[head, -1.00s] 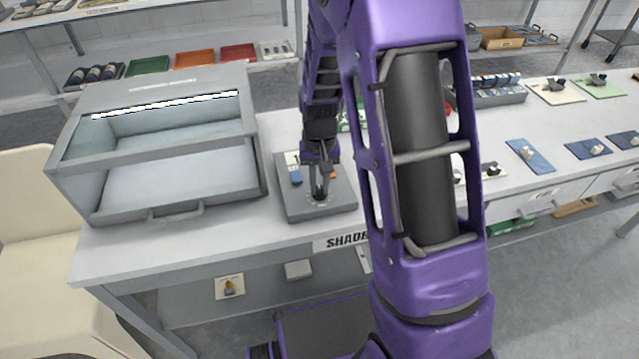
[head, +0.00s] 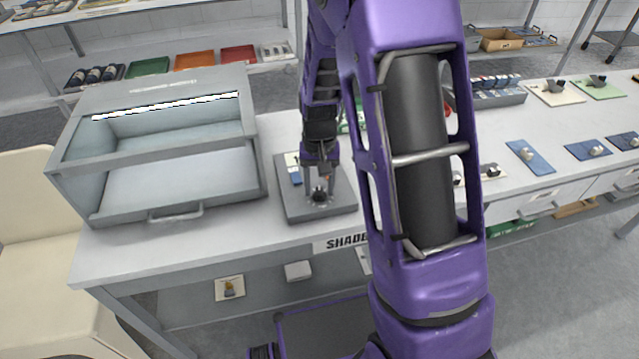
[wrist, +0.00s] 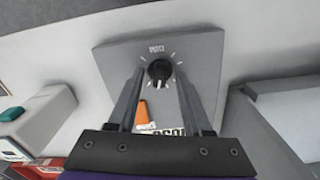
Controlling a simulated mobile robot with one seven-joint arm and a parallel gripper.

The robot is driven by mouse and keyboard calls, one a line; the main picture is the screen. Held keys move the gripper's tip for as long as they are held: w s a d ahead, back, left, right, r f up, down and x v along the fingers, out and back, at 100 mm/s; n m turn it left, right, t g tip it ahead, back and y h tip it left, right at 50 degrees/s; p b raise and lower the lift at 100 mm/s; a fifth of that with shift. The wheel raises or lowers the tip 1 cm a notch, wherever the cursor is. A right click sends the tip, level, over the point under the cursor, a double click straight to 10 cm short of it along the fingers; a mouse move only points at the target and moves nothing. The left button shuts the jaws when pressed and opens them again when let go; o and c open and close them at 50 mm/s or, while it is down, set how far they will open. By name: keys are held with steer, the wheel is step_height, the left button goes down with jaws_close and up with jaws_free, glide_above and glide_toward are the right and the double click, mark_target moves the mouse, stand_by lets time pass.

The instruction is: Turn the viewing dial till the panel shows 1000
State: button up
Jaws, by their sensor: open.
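The viewing dial (wrist: 159,70) is a round black knob with a white pointer mark on the grey control panel (wrist: 205,60). In the wrist view the mark points toward the picture's bottom. In the head view the dial (head: 319,198) sits near the front of the panel (head: 292,208), right of the grey viewing booth. My gripper (wrist: 158,80) is open, with one finger on each side of the dial and a gap showing around the knob. It also shows above the dial in the head view (head: 319,184). The panel's readout (wrist: 175,132) is mostly hidden behind my gripper and I cannot read it.
An orange control (wrist: 143,113) lies between the dial and my gripper's base. The open viewing booth (head: 160,85) stands to the left. Trays and blue cards (head: 528,157) lie along the bench to the right. Bare bench top (head: 240,236) shows in front of the booth.

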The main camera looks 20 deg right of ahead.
mark_target(319, 191)
step_height(319, 191, up, 18)
steer(key=p, duration=0.2)
steer(key=shift+f, duration=0.25)
